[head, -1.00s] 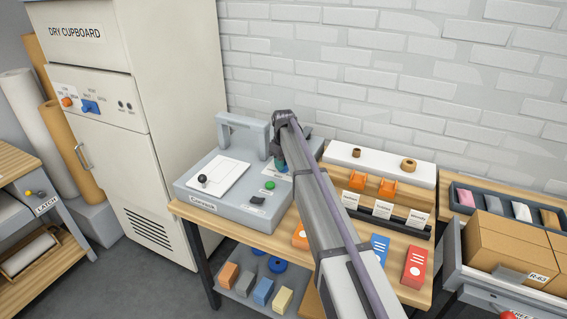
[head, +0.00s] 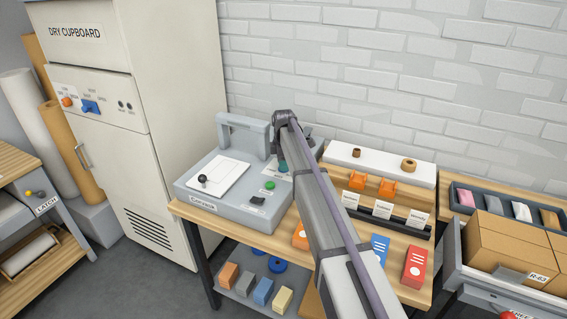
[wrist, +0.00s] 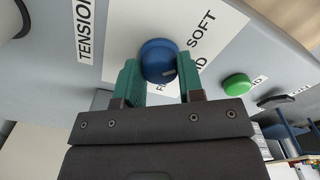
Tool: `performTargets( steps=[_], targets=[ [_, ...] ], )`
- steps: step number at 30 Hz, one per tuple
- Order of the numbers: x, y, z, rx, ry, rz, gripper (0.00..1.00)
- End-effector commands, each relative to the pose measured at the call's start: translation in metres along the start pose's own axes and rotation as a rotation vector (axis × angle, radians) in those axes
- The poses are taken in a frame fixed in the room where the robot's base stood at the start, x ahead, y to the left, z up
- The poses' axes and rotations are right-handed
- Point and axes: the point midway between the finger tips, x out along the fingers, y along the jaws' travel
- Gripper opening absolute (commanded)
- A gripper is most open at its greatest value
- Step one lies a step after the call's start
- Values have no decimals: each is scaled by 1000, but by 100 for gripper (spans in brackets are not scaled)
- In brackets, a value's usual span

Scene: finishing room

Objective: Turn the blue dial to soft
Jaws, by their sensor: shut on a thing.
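The blue dial (wrist: 157,49) sits on a white label plate on the grey console (wrist: 220,60) in the wrist view. My gripper (wrist: 158,67) has its two green fingers shut on the dial's sides. A small dark mark on the dial faces lower right in that picture. The word SOFT (wrist: 202,29) is printed to the upper right of the dial. Other words beside the dial are partly hidden by the fingers and dial. In the head view my gripper (head: 283,166) is at the console's right side, and my arm hides the dial.
A green button (head: 269,184) and a dark switch (head: 257,200) are close to the dial. A black-knobbed lever (head: 203,179) and a grey handle (head: 243,122) stand on the console. The dry cupboard (head: 178,90) at left has its own blue knob (head: 91,107).

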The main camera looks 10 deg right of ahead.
Motion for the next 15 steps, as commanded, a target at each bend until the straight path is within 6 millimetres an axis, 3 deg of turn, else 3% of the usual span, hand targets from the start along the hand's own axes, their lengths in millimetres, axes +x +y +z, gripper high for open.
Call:
performTargets(
  steps=[15],
  targets=[
    [0, -1, 0, -212, 0, -1, 12]
  ],
)
